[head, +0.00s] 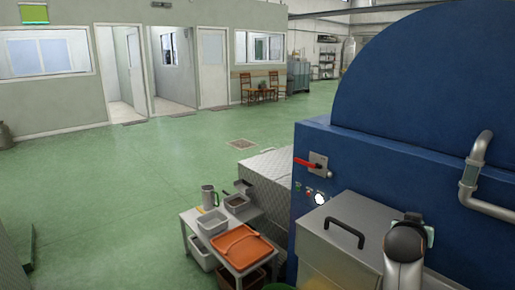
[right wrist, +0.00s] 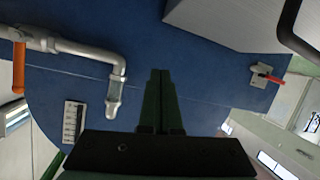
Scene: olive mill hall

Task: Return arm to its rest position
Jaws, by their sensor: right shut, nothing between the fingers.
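My right gripper (right wrist: 160,76) shows in the right wrist view with its two dark green fingers together and nothing between them. Behind the fingers is the blue machine (right wrist: 210,88). In the head view my right arm stands at the lower right, in front of the blue machine (head: 400,175) and beside the grey metal box with a black handle (head: 372,213). The right fingers cannot be made out in the head view. My left gripper is in neither view.
The machine carries a red-handled lever (head: 309,164) and a bent grey pipe (head: 470,178). A cart (head: 238,270) with an orange tray (head: 241,248), metal containers and a jug (head: 209,197) stands left of the box. Green floor (head: 110,195) is clear at the left.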

